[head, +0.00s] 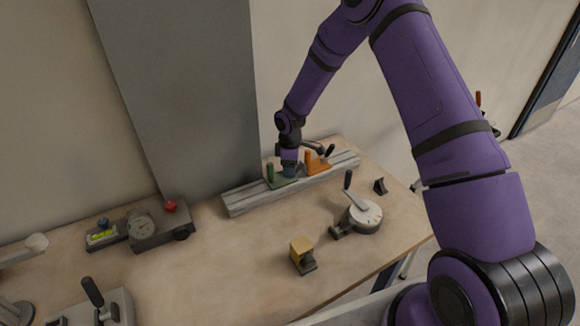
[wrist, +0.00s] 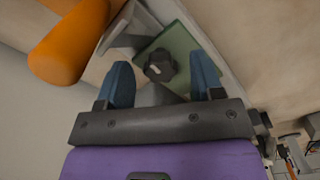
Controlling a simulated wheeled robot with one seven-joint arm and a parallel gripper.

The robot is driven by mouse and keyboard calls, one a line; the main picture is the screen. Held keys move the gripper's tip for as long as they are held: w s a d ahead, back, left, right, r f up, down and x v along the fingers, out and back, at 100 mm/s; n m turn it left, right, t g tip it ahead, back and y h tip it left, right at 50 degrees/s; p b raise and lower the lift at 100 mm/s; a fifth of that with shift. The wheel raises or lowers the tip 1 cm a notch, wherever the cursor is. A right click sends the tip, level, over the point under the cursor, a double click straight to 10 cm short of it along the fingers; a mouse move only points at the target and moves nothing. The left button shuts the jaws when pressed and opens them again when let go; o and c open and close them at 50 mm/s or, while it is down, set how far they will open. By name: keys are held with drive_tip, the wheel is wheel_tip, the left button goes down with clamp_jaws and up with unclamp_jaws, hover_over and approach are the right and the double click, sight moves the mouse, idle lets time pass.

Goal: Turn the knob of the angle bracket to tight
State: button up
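The knob (wrist: 160,66) is dark, lobed and carries a small pale mark. It sits by the green plate (wrist: 178,42) of a bracket in the wrist view. In the head view the green bracket (head: 281,183) sits on the grey rail, with an upright green post at its left. My gripper (wrist: 160,84) is open, with its blue fingers on either side of the knob and a visible gap to each. It also shows over the rail in the head view (head: 290,172), where it hides the knob. How deep the fingertips reach around the knob is unclear.
An orange bracket (head: 318,164) with a black handle stands close right of my gripper; an orange cylinder (wrist: 68,45) shows in the wrist view. The grey rail (head: 245,200) lies along the back. A dial with a lever (head: 365,217) and a yellow block (head: 301,246) stand in front.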

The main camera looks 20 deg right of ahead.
drive_tip(key=shift+r, duration=0.1)
wheel_tip(320, 180, up, 11)
idle(0.5)
idle(0.3)
drive_tip(key=s+d+r+m+t+h, duration=0.1)
drive_tip(key=s+d+r+m, duration=0.15)
drive_tip(key=s+r, duration=0.8)
drive_tip(key=s+d+r+m+t, duration=0.2)
drive_tip(key=s+r+m, duration=0.3)
drive_tip(key=r, duration=1)
drive_tip(key=s+d+r+m+t, duration=0.1)
drive_tip(key=s+r+m, duration=0.2)
drive_tip(key=s, duration=0.9)
drive_tip(key=s+d+r+m+t+y, duration=0.1)
drive_tip(key=s+r+m, duration=0.1)
drive_tip(key=s, duration=1)
drive_tip(key=shift+s+d+r+m, duration=0.15)
drive_tip(key=shift+s+r+m, duration=0.1)
drive_tip(key=shift+r+m, duration=0.25)
